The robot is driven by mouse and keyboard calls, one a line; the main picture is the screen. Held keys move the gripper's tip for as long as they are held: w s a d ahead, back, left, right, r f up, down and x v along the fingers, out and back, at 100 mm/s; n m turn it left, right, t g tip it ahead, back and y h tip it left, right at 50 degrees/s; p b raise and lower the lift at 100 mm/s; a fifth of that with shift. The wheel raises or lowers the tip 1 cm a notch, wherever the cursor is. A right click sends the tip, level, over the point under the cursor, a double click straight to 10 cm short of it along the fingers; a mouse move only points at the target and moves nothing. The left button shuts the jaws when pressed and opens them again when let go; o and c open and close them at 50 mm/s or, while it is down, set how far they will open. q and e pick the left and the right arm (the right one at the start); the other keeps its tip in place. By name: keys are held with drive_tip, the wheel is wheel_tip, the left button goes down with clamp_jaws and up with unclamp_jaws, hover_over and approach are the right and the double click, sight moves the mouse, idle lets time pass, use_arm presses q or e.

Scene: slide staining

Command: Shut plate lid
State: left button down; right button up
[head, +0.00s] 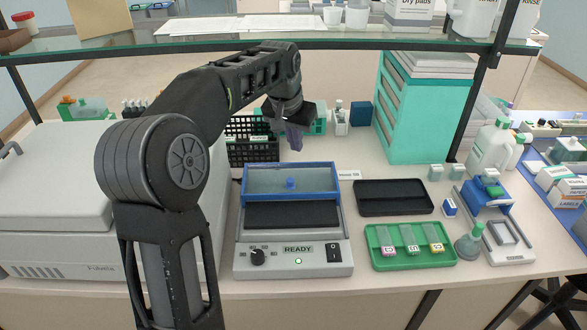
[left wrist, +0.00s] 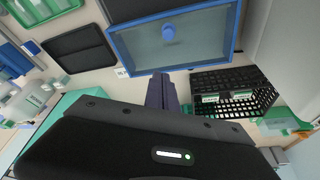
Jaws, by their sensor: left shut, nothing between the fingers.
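The plate is a grey slide warmer with a dark heating surface (head: 292,215), a knob and a "READY" panel. Its lid (head: 262,181), a blue frame with a clear pane and a blue knob (head: 290,183), stands raised at the back, and the dark surface in front is uncovered. The lid (left wrist: 205,62) also shows at the top of the left wrist view. My left gripper (head: 294,140) is shut and empty, behind and above the lid, pointing down and apart from it. Its fingers (left wrist: 162,92) show in the left wrist view. My right gripper is not in view.
A black wire rack (head: 252,151) stands behind the warmer at left. A glass shelf (head: 330,38) spans above the bench. Right of the warmer lie a black tray (head: 394,197) and a green tray (head: 412,262) with slides. A teal drawer cabinet (head: 428,110) stands at back right.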

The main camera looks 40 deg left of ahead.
sight(296, 179)
use_arm(q)
drive_tip(key=p+x, duration=0.1)
drive_tip(key=x, duration=0.6)
drive_tip(key=shift+f+p, duration=0.3)
drive_tip(key=shift+f, duration=0.1)
drive_tip(key=shift+s+f, duration=0.1)
drive_tip(key=shift+f, duration=0.2)
drive_tip(key=s, duration=0.1)
drive_tip(key=s+p, duration=0.1)
drive_tip(key=s, duration=0.1)
drive_tip(key=shift+s+d, duration=0.15)
drive_tip(key=shift+d, duration=0.15)
